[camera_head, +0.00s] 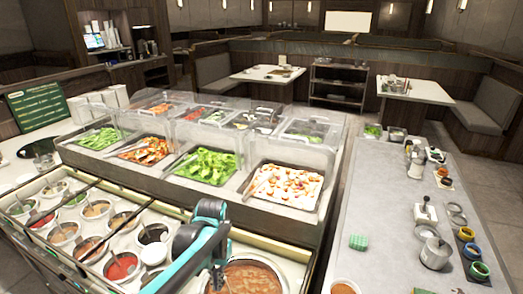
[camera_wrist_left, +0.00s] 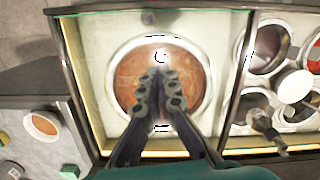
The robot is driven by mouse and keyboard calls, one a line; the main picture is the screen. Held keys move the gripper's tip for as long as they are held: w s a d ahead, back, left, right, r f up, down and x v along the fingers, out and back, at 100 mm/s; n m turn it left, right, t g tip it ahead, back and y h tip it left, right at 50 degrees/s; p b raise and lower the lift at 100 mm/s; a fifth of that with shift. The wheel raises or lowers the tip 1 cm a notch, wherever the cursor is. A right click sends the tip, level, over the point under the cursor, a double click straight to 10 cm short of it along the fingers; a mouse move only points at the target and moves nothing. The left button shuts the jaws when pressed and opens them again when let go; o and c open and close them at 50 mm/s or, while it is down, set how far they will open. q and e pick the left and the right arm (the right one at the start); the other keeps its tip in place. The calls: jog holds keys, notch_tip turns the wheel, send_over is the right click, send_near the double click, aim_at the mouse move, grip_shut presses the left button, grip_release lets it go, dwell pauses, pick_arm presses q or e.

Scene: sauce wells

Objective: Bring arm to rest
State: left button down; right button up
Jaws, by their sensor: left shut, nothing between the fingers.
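My left arm reaches in from the bottom of the head view, dark with teal parts. Its left gripper (camera_head: 218,278) points down at the edge of a large round well of reddish-brown sauce (camera_head: 256,279). In the left wrist view the two dark ribbed fingers (camera_wrist_left: 159,82) are together with nothing between them. They appear in front of the same large well (camera_wrist_left: 128,72); the height above the sauce is hard to tell. My right gripper is not in view.
Smaller sauce wells, one with red sauce (camera_head: 122,266), fill the counter left of my arm. Behind stand covered food trays, including green peppers (camera_head: 205,165). The grey side counter (camera_head: 375,205) at right holds a green sponge (camera_head: 358,242), pots and colored cups.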

pick_arm(q)
jog(key=s+a+n+t+b, duration=0.1)
jog(key=s+a+t+b, duration=0.1)
jog(key=s+t, duration=0.2)
jog(key=s+a+n+t+b, duration=0.1)
jog(key=s+a+t+b, duration=0.1)
jog(key=s, duration=0.7)
jog(key=shift+a+f+t+b, duration=0.35)
jog(key=shift+t+b, duration=0.15)
jog(key=shift+t, duration=0.7)
dwell(1.8)
